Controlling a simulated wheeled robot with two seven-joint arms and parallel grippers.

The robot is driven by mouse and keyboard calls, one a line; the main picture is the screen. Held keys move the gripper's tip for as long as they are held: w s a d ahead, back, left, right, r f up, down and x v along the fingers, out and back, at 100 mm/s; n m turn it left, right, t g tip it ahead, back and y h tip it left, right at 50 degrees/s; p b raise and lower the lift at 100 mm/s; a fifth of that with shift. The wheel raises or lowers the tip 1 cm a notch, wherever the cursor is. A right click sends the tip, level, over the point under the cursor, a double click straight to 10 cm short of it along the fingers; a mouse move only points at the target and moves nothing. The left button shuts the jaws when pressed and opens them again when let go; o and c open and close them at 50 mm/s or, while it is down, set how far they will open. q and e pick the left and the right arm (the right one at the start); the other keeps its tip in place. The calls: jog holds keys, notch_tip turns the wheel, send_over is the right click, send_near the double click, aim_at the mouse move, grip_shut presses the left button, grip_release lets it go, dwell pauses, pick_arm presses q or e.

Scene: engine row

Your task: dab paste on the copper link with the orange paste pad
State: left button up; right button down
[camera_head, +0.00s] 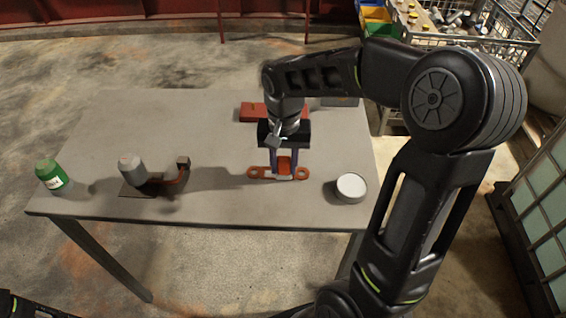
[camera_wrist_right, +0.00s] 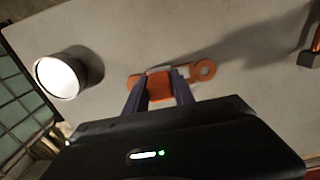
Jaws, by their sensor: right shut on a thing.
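The copper link (camera_head: 255,173), an orange-brown flat bar with a ring at each end, lies on the table near its front edge. In the right wrist view one ring (camera_wrist_right: 205,70) shows clearly. My right gripper (camera_head: 284,166) points down over the link's middle, its purple fingers shut on the orange paste pad (camera_wrist_right: 159,86). The pad is at the middle of the link; whether it touches cannot be told. A pale patch (camera_head: 283,177) shows at the link's middle beside the pad. The pad's underside is hidden. My left gripper is not in view.
A round white-topped tin (camera_head: 351,186) stands right of the link. A red block (camera_head: 253,112) lies behind my gripper. A grey cylinder (camera_head: 133,172) with a copper-coloured pipe and a green bottle (camera_head: 52,175) stand left. The table's (camera_head: 110,125) back left is clear.

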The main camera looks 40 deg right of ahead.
jog(key=shift+r+p, duration=2.65)
jog(key=shift+r, duration=0.85)
jog(key=shift+f, duration=0.1)
